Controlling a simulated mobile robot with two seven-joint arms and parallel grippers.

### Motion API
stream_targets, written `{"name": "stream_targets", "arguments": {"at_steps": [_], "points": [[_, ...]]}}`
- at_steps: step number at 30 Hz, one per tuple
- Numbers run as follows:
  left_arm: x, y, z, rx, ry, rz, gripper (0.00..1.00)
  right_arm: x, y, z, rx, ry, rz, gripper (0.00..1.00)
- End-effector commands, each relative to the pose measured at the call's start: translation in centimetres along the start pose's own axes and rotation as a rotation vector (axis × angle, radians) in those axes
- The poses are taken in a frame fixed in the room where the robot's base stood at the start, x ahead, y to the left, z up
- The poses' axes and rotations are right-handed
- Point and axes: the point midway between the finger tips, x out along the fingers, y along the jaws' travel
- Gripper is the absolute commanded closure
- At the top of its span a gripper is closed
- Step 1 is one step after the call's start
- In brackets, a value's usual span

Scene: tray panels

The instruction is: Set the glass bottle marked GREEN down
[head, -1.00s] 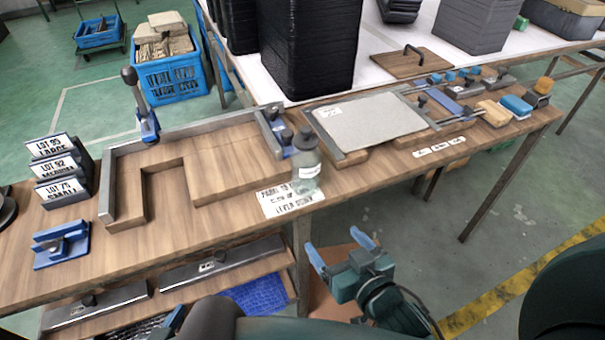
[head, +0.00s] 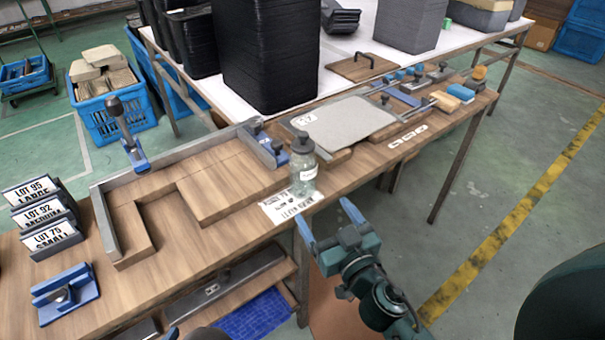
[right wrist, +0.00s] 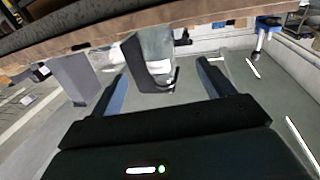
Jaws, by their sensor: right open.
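A translucent grey-green bottle (head: 304,176) with a dark cap and a white label stands upright on the bench near its front edge, by a printed paper sign. The label is too small to read. My right gripper (head: 328,226) is open and empty, just off the bench's front edge, to the lower right of the bottle and apart from it. In the right wrist view its open fingers (right wrist: 163,90) point toward the bench edge. Of my left gripper (head: 173,333) only a blue tip shows at the bottom edge.
The wooden bench (head: 60,258) holds an L-shaped wooden panel (head: 225,186) in a metal frame, a grey plate (head: 345,122), lot signs (head: 45,212) and a blue clamp (head: 65,293). Sanding blocks lie at the far right. The floor right of the bench is clear.

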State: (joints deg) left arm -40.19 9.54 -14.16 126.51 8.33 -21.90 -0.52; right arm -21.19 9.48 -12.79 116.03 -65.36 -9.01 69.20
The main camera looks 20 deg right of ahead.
Motion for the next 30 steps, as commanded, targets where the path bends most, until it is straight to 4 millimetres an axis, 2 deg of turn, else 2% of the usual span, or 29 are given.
{"name": "stream_targets", "arguments": {"at_steps": [3, 9, 17, 24, 30], "points": [[-0.1, 0.2, -0.3, -0.004, -0.012, 0.004, 0.64, 2.2, 0.0, -0.5, -0.004, 0.004, -0.001, 0.20], [0.1, 0.2, -0.7, 0.013, -0.016, 0.001, 0.64, 5.7, 0.1, -0.2, -0.003, 0.002, 0.000, 0.20], [0.1, 0.2, -0.6, 0.020, -0.025, -0.002, 0.64, 7.7, 0.1, -0.1, -0.003, 0.001, 0.000, 0.20], [-0.2, 0.2, -0.9, 0.027, -0.028, -0.004, 0.64, 11.2, 0.5, 0.0, -0.004, 0.002, 0.000, 0.20], [-0.3, 0.3, -0.8, 0.029, -0.029, -0.004, 0.64, 12.3, 0.5, 0.1, -0.002, -0.001, 0.000, 0.20]]}}
